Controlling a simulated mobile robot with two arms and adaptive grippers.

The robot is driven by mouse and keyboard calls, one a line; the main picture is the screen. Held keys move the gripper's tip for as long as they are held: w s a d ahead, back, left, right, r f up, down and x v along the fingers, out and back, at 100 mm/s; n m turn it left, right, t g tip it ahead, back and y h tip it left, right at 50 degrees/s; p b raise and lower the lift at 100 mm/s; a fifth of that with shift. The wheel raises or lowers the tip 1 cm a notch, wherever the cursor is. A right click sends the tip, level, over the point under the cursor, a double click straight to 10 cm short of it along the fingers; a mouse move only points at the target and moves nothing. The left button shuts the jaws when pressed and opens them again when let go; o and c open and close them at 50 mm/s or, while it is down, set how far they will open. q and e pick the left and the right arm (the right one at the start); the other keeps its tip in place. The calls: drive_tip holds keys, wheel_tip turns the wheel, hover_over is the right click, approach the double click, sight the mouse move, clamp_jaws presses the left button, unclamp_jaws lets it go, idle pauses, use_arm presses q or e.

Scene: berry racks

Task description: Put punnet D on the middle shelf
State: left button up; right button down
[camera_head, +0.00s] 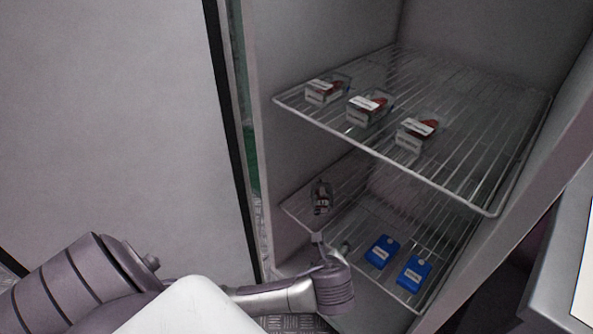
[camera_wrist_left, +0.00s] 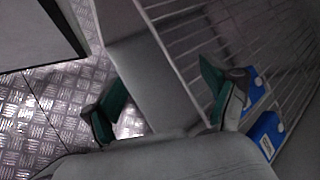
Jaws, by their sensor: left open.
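Three small clear punnets with white labels and red fruit stand in a row on the upper wire shelf: one at left (camera_head: 325,91), one in the middle (camera_head: 367,108) and one at right (camera_head: 416,132). Their labels are too small to read, so I cannot tell which is punnet D. My left gripper (camera_head: 331,247) is at the front left of the lower wire shelf, below the punnets. In the left wrist view it (camera_wrist_left: 160,85) is open, with nothing between its green-padded fingers. My right gripper is out of view.
The lower wire shelf (camera_head: 345,225) holds two blue packs, left (camera_head: 381,252) and right (camera_head: 415,272). A small dark object (camera_head: 321,197) shows at its left; I cannot tell what it is. The upper wire shelf (camera_head: 450,180) has free room at its right and back.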

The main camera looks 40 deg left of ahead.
use_arm(q)
drive_tip(key=s+d+n+g+h, duration=0.3)
drive_tip(key=s+n+g+h, duration=0.1)
drive_tip(key=s+n, duration=1.4)
drive_tip(key=shift+s+d+r+n+h, duration=0.15)
drive_tip(key=shift+s+r+n+h, duration=0.2)
drive_tip(key=shift+h, duration=0.35)
drive_tip(key=shift+w+f, duration=0.1)
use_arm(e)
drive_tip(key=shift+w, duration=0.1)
